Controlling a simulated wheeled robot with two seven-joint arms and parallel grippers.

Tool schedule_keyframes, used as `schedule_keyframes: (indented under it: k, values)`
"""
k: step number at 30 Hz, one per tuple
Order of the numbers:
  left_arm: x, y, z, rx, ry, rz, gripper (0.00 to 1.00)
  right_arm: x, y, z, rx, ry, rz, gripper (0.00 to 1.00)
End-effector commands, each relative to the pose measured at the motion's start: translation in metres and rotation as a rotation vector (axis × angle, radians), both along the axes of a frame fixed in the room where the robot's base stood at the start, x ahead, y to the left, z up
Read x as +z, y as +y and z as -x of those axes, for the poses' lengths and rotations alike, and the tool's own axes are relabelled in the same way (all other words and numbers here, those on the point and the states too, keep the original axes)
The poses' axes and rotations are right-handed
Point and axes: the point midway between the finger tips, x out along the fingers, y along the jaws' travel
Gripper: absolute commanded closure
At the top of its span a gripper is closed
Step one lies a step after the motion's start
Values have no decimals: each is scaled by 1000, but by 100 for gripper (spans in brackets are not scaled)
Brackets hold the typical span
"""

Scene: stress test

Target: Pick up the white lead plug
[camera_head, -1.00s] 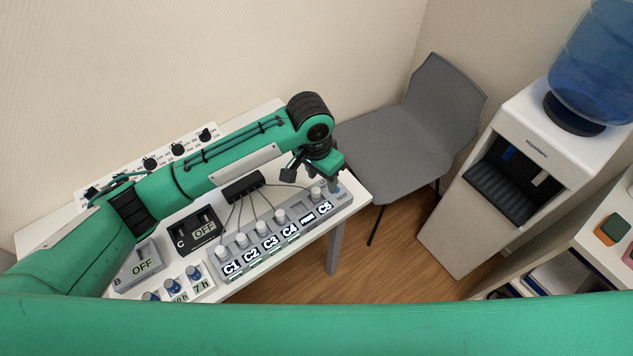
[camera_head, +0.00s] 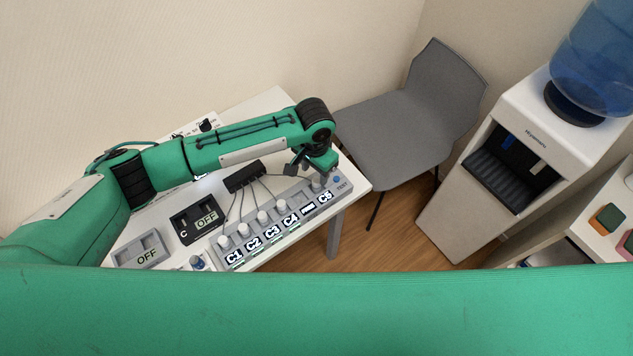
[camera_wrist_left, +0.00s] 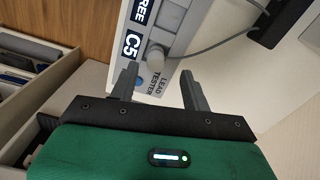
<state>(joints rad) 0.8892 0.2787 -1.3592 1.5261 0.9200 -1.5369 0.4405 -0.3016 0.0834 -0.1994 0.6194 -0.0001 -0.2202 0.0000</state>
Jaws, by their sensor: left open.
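The white lead plug (camera_wrist_left: 156,58) stands in the socket labelled C5 at the end of the grey lead tester (camera_wrist_left: 170,38), with a grey cable near it. In the head view the tester (camera_head: 232,268) holds a row of pale plugs, and the C5 plug (camera_head: 318,184) is at its right end. My left gripper (camera_wrist_left: 160,70) is open and empty. In the head view the left gripper (camera_head: 322,174) is just above the C5 end. My right gripper is not in view.
Cables run from a black block (camera_head: 243,176) to the plugs. A grey chair (camera_head: 390,130) is close to the right; a water dispenser (camera_head: 455,215) stands beyond.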

Motion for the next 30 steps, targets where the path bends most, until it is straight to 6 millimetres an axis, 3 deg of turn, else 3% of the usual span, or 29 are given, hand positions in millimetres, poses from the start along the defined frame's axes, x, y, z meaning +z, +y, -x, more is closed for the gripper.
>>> schedule_keyframes:
  k: [4, 9, 18, 25, 30]
  values:
    - [-18, -4, 4, -1, 4, -3, 52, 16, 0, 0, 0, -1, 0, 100]
    - [-41, -5, 4, 1, 3, -1, 52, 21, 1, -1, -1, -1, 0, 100]
    - [-48, -5, 4, 0, 1, -1, 52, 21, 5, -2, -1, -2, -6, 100]
    - [-47, -5, 4, 0, 1, -1, 97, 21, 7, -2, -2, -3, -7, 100]
    - [-47, -5, 3, 0, 1, -1, 100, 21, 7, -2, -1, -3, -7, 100]
